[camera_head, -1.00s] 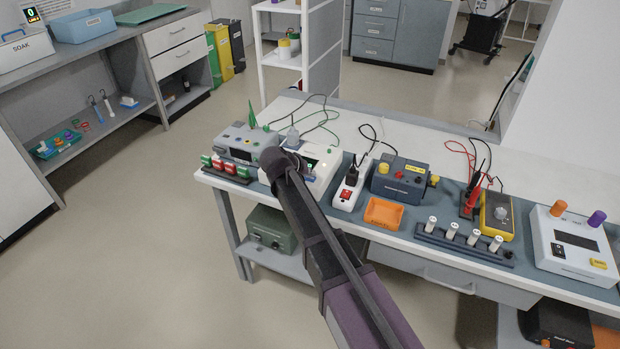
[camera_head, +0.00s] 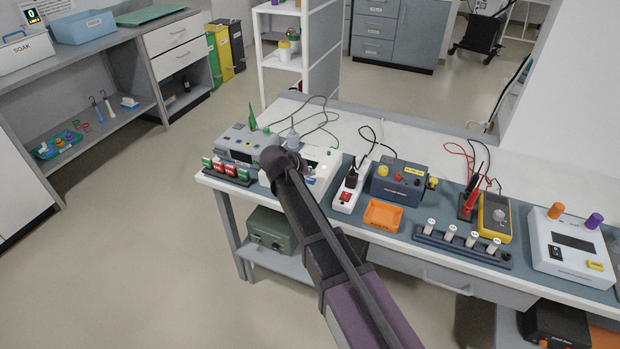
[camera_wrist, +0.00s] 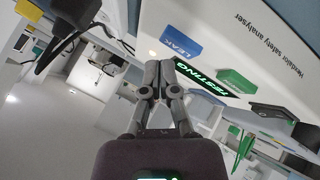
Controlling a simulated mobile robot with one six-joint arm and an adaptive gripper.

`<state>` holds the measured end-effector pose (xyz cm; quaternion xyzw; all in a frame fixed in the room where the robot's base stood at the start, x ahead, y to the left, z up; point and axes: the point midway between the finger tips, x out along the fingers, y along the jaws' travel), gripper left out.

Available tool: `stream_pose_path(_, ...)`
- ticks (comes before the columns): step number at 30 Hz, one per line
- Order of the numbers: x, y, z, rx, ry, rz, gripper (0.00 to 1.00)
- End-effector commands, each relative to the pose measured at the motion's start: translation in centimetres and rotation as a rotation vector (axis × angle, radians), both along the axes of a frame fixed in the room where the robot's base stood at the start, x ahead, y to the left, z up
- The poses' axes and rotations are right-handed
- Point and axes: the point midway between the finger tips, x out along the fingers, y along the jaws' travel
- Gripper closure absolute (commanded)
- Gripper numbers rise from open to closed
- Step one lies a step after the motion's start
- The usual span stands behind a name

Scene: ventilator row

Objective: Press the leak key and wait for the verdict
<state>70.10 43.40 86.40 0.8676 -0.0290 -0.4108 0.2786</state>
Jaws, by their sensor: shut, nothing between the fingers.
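The white safety analyser fills the upper right of the wrist view, with a blue LEAK key (camera_wrist: 181,42), a green key (camera_wrist: 237,82) and a dark display (camera_wrist: 207,79) showing TESTING in green letters. My gripper (camera_wrist: 158,64) is shut and empty, with its fingertips just below and left of the LEAK key. The tips do not cover the key; I cannot tell whether they touch the panel. In the head view the analyser (camera_head: 323,160) stands on the bench, partly hidden by my arm.
Left of the analyser stands a grey device (camera_head: 240,142) with a row of red and green blocks (camera_head: 226,170) in front. To the right are a power strip (camera_head: 349,192), an orange tray (camera_head: 383,215) and a blue-grey box (camera_head: 400,182). Cables lie behind.

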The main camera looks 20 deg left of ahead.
Motion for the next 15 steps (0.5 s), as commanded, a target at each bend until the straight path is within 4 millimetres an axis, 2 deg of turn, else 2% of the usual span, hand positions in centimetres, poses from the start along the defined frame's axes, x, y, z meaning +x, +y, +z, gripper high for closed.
stream_pose_path(10, 0.0, 0.0, 0.1, 0.000, 0.000, 0.000, 1.00)
stream_pose_path(15, 0.0, 0.0, 1.0, 0.000, 0.000, 0.000, 1.00)
